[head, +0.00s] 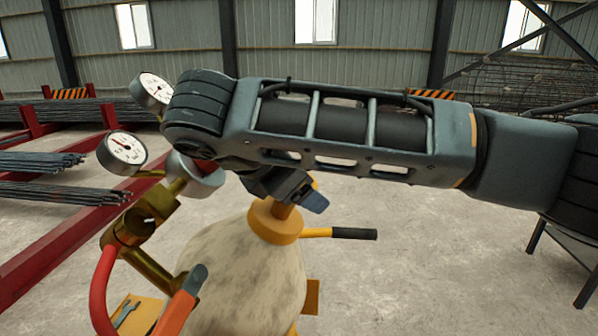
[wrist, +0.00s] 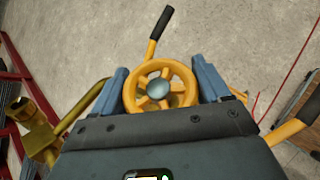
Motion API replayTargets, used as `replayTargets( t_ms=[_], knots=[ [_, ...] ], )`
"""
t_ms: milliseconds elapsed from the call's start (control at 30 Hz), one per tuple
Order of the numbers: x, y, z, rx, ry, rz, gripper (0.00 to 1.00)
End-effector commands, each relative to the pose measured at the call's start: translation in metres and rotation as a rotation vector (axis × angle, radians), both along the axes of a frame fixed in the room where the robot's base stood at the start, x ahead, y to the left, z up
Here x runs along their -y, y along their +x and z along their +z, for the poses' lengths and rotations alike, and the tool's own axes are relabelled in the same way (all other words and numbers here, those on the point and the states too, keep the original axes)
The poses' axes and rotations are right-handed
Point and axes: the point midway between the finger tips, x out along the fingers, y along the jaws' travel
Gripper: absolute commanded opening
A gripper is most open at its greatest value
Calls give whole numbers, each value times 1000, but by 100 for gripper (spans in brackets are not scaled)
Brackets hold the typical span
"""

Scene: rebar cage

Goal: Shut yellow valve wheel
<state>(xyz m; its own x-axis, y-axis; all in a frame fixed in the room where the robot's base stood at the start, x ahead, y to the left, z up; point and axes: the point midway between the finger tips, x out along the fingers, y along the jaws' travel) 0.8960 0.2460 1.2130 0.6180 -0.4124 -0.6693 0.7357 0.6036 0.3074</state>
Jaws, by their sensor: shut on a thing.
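The yellow valve wheel (wrist: 133,90) shows in the wrist view, spoked, with a grey hub at its middle. My gripper (wrist: 161,78) has one blue-grey finger on each side of the wheel and is shut on its rim. In the head view my gripper (head: 297,193) points down over the top of a pale gas cylinder (head: 245,268), just above its orange collar (head: 275,222). My wrist and fingers hide most of the wheel there.
A yellow handle with a black grip (head: 350,233) sticks out right of the cylinder. Two gauges (head: 123,152), a brass regulator (head: 140,222) and a red hose (head: 100,285) stand close on the left. Red racks hold rebar (head: 40,160) farther left. Open concrete floor lies right.

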Motion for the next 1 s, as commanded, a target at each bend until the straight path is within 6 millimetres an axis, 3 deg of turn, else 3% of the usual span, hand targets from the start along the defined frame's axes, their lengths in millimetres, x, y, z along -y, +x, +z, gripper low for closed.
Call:
replayTargets(
  t_ms=[600, 1000],
  knots=[
    [3, -5, -1, -251, 10, -526, 45],
    [3, -9, -3, -380, 16, -785, 45]
  ],
)
